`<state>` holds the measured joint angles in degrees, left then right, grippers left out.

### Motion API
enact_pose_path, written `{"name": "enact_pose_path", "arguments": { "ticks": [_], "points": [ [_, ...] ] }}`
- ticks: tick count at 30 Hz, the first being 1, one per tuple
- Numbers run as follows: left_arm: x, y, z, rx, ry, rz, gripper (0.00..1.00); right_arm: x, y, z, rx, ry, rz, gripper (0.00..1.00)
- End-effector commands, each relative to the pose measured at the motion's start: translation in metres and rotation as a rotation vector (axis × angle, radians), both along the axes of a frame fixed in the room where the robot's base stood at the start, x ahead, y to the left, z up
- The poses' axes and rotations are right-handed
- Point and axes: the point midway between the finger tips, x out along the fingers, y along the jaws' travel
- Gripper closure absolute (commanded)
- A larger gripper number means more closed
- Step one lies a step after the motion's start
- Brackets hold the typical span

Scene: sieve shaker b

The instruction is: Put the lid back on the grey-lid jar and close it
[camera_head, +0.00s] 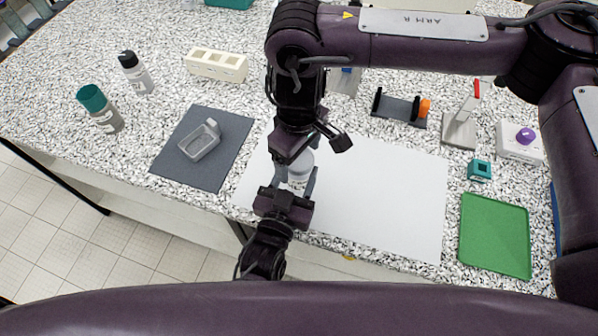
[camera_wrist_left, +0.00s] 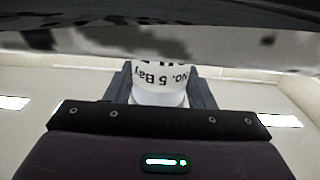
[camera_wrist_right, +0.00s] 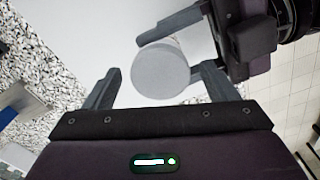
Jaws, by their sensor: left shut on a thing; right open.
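The jar (camera_head: 298,176) is white and stands upright over the left part of the white mat, near the table's front edge. The left wrist view shows its printed label, "No. 5 Bay" (camera_wrist_left: 160,76). My left gripper (camera_head: 290,188) is shut on the jar's body from the front. The round grey lid (camera_wrist_right: 160,72) sits on top of the jar; whether it is fully tightened cannot be told. My right gripper (camera_head: 308,150) points down over the lid, open, with its fingers apart on both sides of it. The right gripper partly hides the lid in the head view.
A green tray (camera_head: 495,236) and teal block (camera_head: 479,171) are to the right. The white mat (camera_head: 390,205) is bare on its right.

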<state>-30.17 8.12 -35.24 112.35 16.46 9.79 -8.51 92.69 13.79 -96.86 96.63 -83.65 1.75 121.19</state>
Motion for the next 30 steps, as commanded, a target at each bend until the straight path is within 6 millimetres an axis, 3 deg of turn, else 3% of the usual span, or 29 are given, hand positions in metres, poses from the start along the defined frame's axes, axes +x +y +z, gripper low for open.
{"name": "enact_pose_path", "arguments": {
  "ticks": [18,30],
  "points": [
    [0.0,0.0,0.0,0.0,0.0,0.001,1.0,0.001,0.0,0.107,-0.001,-0.006,-0.001,0.2],
    [0.0,0.0,0.0,0.0,0.0,0.001,1.0,0.0,0.0,0.118,-0.001,-0.001,-0.001,0.2]
  ]
}}
